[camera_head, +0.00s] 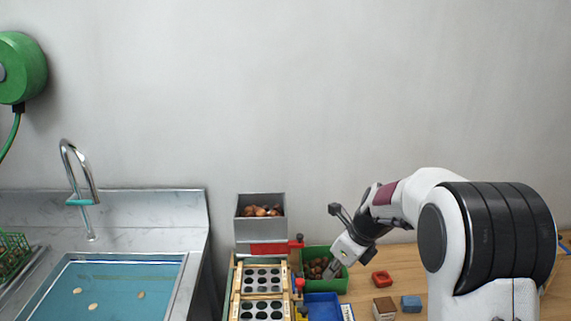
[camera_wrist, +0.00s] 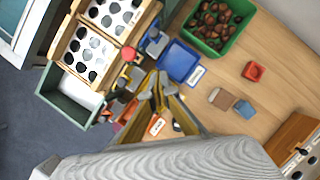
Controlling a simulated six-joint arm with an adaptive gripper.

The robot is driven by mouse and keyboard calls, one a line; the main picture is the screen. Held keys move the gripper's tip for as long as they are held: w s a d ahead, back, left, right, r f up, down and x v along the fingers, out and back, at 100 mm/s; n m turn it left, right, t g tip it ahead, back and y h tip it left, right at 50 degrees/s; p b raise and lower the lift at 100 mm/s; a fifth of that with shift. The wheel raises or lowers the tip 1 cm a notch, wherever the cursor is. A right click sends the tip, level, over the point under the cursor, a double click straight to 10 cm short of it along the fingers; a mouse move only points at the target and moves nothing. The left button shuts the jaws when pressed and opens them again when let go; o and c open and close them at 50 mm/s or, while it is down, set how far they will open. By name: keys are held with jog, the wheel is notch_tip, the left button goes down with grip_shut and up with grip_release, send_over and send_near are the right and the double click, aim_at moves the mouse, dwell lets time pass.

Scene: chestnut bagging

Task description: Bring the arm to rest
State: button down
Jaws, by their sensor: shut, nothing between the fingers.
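My gripper (camera_head: 332,269) is shut and empty. In the head view it points down and left, in front of the green bin (camera_head: 341,285) of chestnuts; how high it hangs above the bench is hard to tell. In the wrist view the gripper's fingers (camera_wrist: 158,82) come together near the middle, left of the blue tray (camera_wrist: 180,62). The green bin with chestnuts (camera_wrist: 237,40) lies at the top right of that view. My arm reaches in from the right side of the head view.
A grey hopper (camera_head: 261,225) with chestnuts stands above wooden frames with round holes (camera_head: 235,290). A red block (camera_head: 381,278), a brown block (camera_head: 384,308) and a blue block (camera_head: 411,304) lie on the wooden bench. A water-filled sink (camera_head: 120,285) is at left.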

jog(key=s+r+n+h, duration=0.1)
jog(key=s+r+n, duration=0.3)
jog(key=s+n, duration=0.5)
jog(key=s+d+r+n+t+h, duration=0.1)
jog(key=s+r+n, duration=0.3)
jog(key=s+n, duration=0.5)
jog(key=s+d+r+n+t+h, duration=0.1)
jog(key=s+r+n, duration=0.4)
jog(key=s, duration=1.3)
jog(key=n, duration=0.3)
jog(key=shift+d+n, duration=0.15)
jog(key=shift+n, duration=0.25)
dwell(0.9)
